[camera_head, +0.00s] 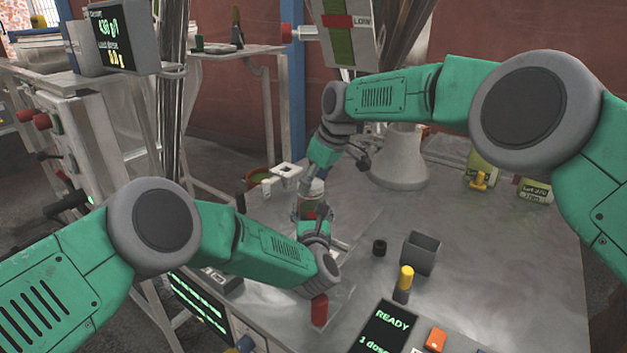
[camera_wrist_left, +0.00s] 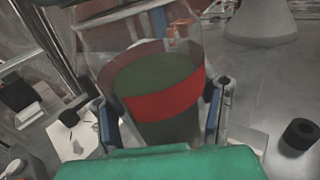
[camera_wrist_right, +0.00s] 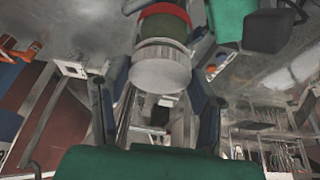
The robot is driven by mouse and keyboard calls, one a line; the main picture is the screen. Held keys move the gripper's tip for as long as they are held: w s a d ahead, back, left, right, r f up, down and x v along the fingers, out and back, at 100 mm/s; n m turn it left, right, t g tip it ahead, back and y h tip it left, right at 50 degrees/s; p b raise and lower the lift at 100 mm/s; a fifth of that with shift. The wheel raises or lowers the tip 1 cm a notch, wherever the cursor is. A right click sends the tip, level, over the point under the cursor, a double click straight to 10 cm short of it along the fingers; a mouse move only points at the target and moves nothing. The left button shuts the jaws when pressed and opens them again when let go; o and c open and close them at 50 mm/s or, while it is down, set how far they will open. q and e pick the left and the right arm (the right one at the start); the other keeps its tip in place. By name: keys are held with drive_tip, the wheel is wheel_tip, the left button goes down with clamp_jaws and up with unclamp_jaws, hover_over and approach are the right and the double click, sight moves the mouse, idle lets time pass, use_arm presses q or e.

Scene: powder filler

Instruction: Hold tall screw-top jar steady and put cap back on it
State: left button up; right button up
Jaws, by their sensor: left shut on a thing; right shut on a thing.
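The tall jar (camera_wrist_left: 165,108) is clear, holds green powder and has a red band. My left gripper (camera_wrist_left: 163,95) is shut on its sides, one finger on each side. In the head view the jar (camera_head: 311,190) is partly hidden by both grippers. The white round cap (camera_wrist_right: 160,68) is between the fingers of my right gripper (camera_wrist_right: 160,78), which is shut on it. The cap is in line with the jar, at its top end. I cannot tell whether they touch or whether any thread is engaged.
A grey cone-shaped vessel (camera_head: 400,160) stands behind, right of the grippers. A small black ring (camera_head: 379,247), a grey open box (camera_head: 420,253) and a yellow-topped cylinder (camera_head: 405,280) are to the right.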

use_arm(q)
clamp_jaws()
use_arm(e)
drive_tip(key=shift+f, duration=0.1)
drive_tip(key=shift+s+a+m, duration=0.1)
drive_tip(key=shift+m, duration=0.3)
drive_tip(key=m+h, duration=0.1)
drive_tip(key=m, duration=0.1)
drive_tip(key=shift+s+a+m+t, duration=0.1)
drive_tip(key=shift+m+t, duration=0.2)
drive_tip(key=shift+t, duration=0.1)
drive_tip(key=m+h, duration=0.1)
drive_tip(key=m, duration=0.2)
drive_tip(key=shift+a+t, duration=0.15)
drive_tip(key=shift+t, duration=0.15)
drive_tip(key=o, duration=0.8)
